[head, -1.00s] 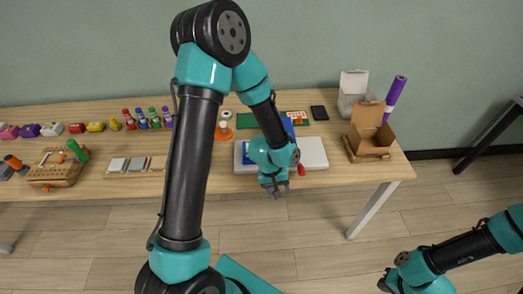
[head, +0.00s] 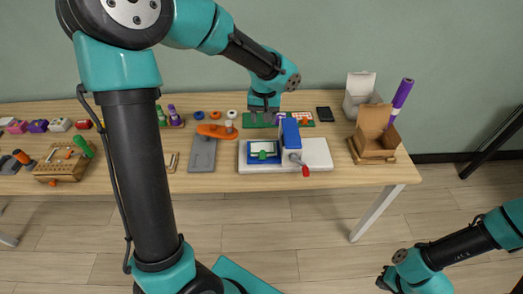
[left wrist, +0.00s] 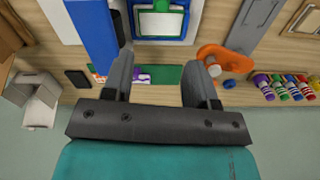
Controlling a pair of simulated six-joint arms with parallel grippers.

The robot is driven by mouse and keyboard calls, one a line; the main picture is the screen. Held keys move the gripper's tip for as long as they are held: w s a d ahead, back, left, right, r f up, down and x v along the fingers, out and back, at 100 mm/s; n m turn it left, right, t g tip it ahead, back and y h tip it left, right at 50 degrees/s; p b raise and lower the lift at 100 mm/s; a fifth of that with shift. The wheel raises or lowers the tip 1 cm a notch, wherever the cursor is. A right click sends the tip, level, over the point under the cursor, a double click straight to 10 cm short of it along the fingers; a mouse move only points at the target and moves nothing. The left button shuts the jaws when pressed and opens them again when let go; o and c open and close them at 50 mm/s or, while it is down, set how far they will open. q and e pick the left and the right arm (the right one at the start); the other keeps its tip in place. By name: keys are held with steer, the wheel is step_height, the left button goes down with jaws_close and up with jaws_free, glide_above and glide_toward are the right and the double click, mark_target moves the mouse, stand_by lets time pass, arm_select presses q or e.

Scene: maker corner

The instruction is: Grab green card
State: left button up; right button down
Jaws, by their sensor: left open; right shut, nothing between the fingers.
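A flat green strip (head: 309,123) lies at the back of the table, with small white, red and purple pieces on it. I cannot tell whether it is the green card or a mat under cards. It also shows between my fingers in the left wrist view (left wrist: 168,75). My left gripper (head: 263,117) is open, with its fingers over this strip and partly hiding it; nothing is seen between them. My right gripper (head: 384,283) is shut and empty, low at the right, away from the table.
In front of the strip is a white base (head: 318,153) with a blue block (head: 291,133), red handle and blue frame (head: 245,158). An orange tool (head: 214,131) and grey plate (head: 202,155) lie left of it. A black phone-like slab (head: 324,114) and open boxes (head: 373,125) are right.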

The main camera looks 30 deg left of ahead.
arm_select(q)
glide_toward(263, 151)
steer(key=f, duration=0.5)
steer(key=shift+s+d+f, duration=0.1)
steer(key=shift+s+d, duration=0.05)
steer(key=shift+d, duration=0.05)
steer(key=shift+a+f, duration=0.15)
steer(key=shift+f, duration=2.45)
steer(key=shift+c, duration=0.3)
jaws_close()
steer(key=shift+r, duration=0.1)
